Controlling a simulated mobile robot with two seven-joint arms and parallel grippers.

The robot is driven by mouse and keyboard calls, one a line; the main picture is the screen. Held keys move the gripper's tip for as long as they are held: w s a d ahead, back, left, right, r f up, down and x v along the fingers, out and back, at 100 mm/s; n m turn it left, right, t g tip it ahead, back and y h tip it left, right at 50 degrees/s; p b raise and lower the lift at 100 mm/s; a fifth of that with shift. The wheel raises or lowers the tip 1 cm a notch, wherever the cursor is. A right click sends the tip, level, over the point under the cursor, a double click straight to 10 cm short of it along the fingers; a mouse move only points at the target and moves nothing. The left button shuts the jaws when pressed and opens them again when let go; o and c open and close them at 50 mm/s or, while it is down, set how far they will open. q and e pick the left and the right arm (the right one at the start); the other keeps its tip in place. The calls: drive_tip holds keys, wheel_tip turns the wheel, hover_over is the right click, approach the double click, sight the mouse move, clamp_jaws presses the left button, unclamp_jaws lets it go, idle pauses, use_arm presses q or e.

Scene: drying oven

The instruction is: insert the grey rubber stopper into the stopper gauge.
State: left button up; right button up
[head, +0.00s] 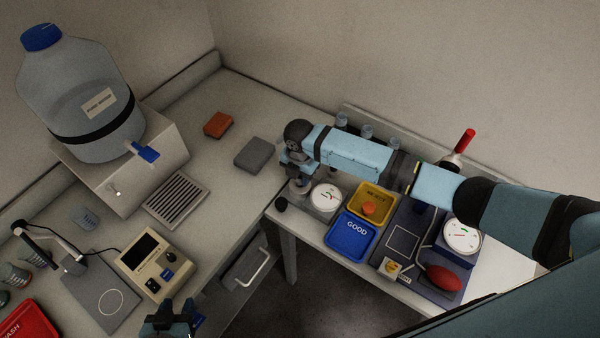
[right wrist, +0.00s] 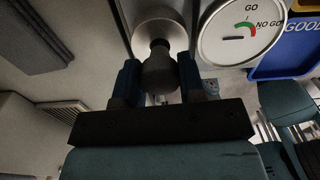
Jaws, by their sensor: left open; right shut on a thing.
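The grey rubber stopper (right wrist: 160,76) is between the blue fingers of my right gripper (right wrist: 160,82), which is shut on it. Its narrow dark end points at the round metal seat (right wrist: 143,31) of the stopper gauge and overlaps it in the right wrist view. I cannot tell whether it touches or is inside. The gauge's white GO / NO GO dial (right wrist: 240,32) is beside the seat. In the head view the gauge dial (head: 327,197) shows right of my right gripper (head: 299,186), which hides the seat. My left gripper (head: 168,320) is open at the bottom edge, away from the gauge.
A yellow REJECT bin (head: 387,203) holding an orange stopper and a blue GOOD bin (head: 352,237) stand right of the gauge. A second dial (head: 462,236) and red bulb (head: 442,278) are further right. A grey block (head: 257,153) lies on the counter left of my right gripper.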

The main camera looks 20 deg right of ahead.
drive_tip(key=shift+p, duration=0.3)
idle(0.5)
drive_tip(key=shift+f+b, duration=0.55)
drive_tip(key=shift+f, duration=0.65)
idle(0.4)
drive_tip(key=o, duration=1.5)
drive_tip(key=shift+c, duration=0.2)
drive_tip(key=shift+r, duration=0.1)
drive_tip(key=shift+r+p, duration=0.75)
drive_tip(key=shift+r, duration=3.2)
